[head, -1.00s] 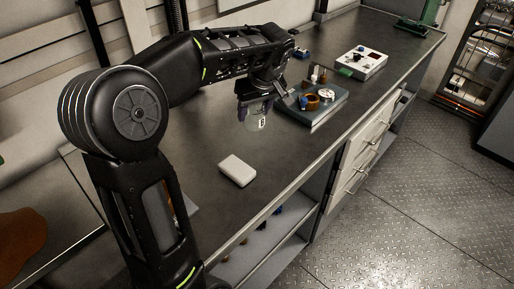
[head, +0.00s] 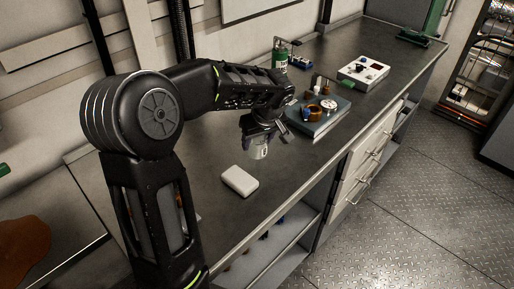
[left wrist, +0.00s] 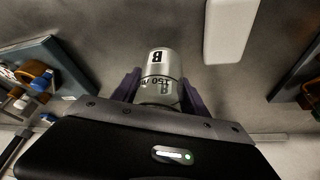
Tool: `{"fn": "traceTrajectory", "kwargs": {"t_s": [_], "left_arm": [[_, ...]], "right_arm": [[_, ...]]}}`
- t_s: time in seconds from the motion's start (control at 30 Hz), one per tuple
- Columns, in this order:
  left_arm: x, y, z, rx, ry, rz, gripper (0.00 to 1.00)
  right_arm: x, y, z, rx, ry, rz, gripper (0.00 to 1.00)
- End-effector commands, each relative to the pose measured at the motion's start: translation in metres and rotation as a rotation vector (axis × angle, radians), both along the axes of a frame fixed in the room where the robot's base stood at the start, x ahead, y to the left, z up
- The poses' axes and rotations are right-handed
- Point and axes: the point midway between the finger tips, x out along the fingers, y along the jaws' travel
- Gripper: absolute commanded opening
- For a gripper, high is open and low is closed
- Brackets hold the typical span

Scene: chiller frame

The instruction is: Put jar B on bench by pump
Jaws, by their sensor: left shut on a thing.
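Jar B (head: 258,149) is a small clear-to-grey jar marked "B" and "150 m". My left gripper (head: 258,137) is shut on it, over the dark bench (head: 205,150). In the left wrist view the jar (left wrist: 158,70) sits between the two purple-grey fingers (left wrist: 158,92), its lettering facing the camera. I cannot tell whether its base touches the bench. A blue-grey unit (head: 318,118) with round copper-coloured and white parts stands to the right of the jar; it may be the pump, but I cannot tell. My right gripper is not in view.
A white block (head: 240,181) lies on the bench in front of the jar. A white control box (head: 363,72) stands farther back, with a green bottle (head: 280,56) near the wall. Bare bench lies between the block and the blue-grey unit.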

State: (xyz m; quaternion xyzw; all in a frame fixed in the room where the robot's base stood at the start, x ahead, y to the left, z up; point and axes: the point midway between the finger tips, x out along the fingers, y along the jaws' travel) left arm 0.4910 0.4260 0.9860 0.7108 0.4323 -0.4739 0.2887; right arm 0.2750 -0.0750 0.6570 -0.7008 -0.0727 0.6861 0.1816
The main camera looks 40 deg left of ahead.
Motion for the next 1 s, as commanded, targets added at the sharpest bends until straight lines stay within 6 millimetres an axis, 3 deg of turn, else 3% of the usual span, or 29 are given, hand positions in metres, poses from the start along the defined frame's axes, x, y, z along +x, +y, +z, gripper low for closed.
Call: {"fn": "traceTrajectory", "kwargs": {"t_s": [0.23, 0.67, 0.7, 0.93, 1.0], "left_arm": [[0.0, 0.0, -0.031, -0.001, 0.003, -0.001, 0.12], [0.0, 0.0, -0.037, 0.0, 0.0, -0.001, 0.12], [0.0, 0.0, -0.035, -0.001, 0.001, -0.001, 0.55], [0.0, 0.0, -0.035, -0.001, 0.001, -0.001, 0.73], [0.0, 0.0, -0.035, -0.001, 0.001, -0.001, 0.73]], "right_arm": [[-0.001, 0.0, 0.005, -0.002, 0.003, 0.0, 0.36], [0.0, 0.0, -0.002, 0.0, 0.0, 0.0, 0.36], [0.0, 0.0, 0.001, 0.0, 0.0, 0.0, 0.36], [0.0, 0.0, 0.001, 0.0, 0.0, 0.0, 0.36], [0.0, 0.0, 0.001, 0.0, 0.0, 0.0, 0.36]]}}
